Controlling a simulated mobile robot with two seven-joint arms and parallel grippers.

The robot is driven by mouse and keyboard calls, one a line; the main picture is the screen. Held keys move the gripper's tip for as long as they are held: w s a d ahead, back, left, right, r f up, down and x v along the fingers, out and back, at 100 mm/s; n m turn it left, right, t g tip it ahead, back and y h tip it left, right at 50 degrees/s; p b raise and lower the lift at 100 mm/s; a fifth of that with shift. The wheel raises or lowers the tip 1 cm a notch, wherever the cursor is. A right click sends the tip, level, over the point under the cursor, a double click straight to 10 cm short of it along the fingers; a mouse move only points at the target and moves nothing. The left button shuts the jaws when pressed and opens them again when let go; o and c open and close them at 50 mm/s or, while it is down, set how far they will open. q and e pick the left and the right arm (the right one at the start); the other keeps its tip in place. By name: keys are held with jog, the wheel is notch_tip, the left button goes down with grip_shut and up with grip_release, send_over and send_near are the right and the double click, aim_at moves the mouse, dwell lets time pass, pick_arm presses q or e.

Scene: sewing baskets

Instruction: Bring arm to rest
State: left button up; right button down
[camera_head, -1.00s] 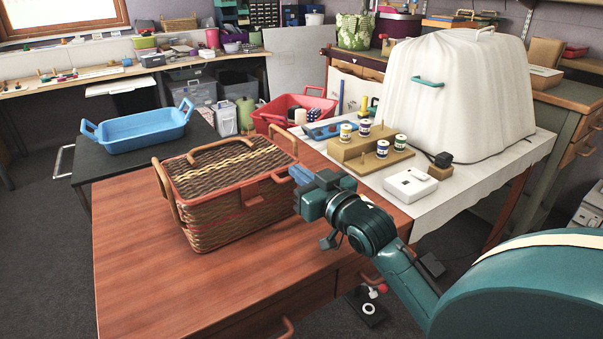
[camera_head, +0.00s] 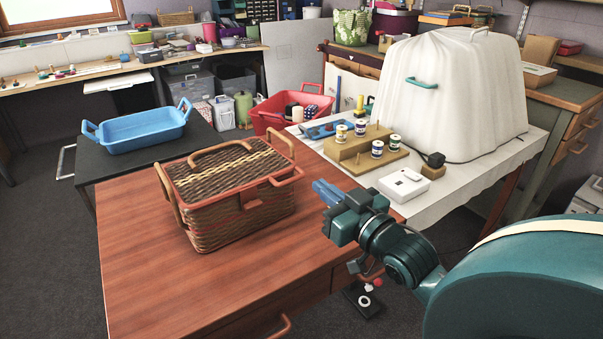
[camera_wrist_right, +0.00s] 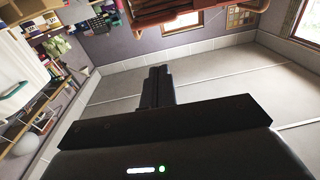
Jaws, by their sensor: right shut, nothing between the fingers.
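My right gripper (camera_head: 322,190) is above the right part of the brown wooden table, to the right of the wicker sewing basket and apart from it. Its fingers are together with nothing between them, and they point left toward the basket. In the right wrist view the dark fingers (camera_wrist_right: 158,85) also show closed against the floor and wall. The wicker basket (camera_head: 235,215), with its lid closed and red-brown handles, stands on the table (camera_head: 150,275). My left gripper is not in view.
A white-covered table (camera_head: 440,195) at the right holds a wooden spool stand (camera_head: 365,155), a small white box (camera_head: 404,186) and a large white cloth cover (camera_head: 455,100). A blue tray (camera_head: 140,131) and a red bin (camera_head: 268,120) stand behind. The table's front left is clear.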

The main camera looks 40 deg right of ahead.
jog(key=shift+s, duration=0.1)
